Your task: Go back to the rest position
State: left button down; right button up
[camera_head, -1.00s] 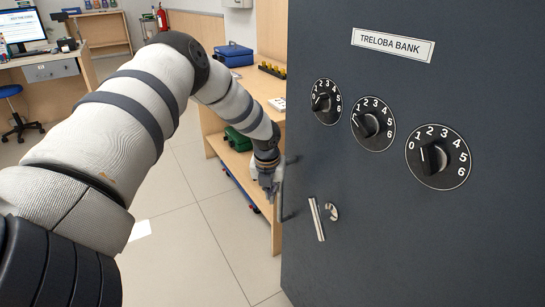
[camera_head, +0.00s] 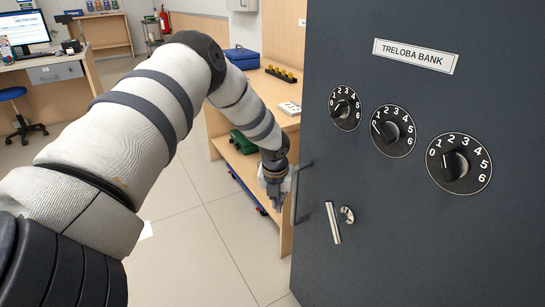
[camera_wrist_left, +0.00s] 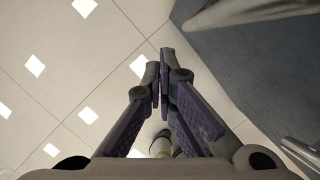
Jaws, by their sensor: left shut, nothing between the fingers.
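My left gripper (camera_head: 277,200) hangs at the end of my left arm, just left of the edge of the dark grey safe door (camera_head: 400,240). In the left wrist view the gripper (camera_wrist_left: 160,68) points down over the tiled floor, its fingers together with nothing between them. A dark bar handle (camera_head: 301,192) stands at the door's left edge, close to the right of the gripper. I cannot tell whether they touch. My right gripper is not in view.
The door carries three numbered dials (camera_head: 393,131), a "TRELOBA BANK" plate (camera_head: 415,56) and a silver lever (camera_head: 333,223). Behind my arm is a wooden counter (camera_head: 285,118) with a blue case (camera_head: 243,58) on it and a green case (camera_head: 244,141) on its shelf.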

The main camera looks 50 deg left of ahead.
pick_arm(q)
jog(key=s+a+p+v, duration=0.1)
jog(key=a+p+v, duration=0.1)
jog(key=v, duration=0.8)
jog(key=s+d+f+n+g+h, duration=0.1)
jog(key=s+d+f+n+h, duration=0.1)
jog(key=s+d+f+n, duration=0.6)
jog(key=s+d+f+n+g+h, duration=0.1)
jog(key=s+d+f+n, duration=0.2)
jog(key=d+f, duration=0.5)
jog(key=s+d+n+g, duration=0.1)
jog(key=s+d+n, duration=0.3)
jog(key=s+n, duration=0.5)
jog(key=s+d+f+n+g+y, duration=0.1)
jog(key=s+d+n, duration=0.3)
jog(key=s, duration=1.2)
jog(key=n, duration=0.4)
jog(key=shift+s+d+n, duration=0.3)
jog(key=shift+s+n, duration=0.1)
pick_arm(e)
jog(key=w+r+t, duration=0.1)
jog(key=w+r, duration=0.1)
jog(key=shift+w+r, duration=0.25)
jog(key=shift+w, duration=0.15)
pick_arm(q)
jog(key=shift+f, duration=0.15)
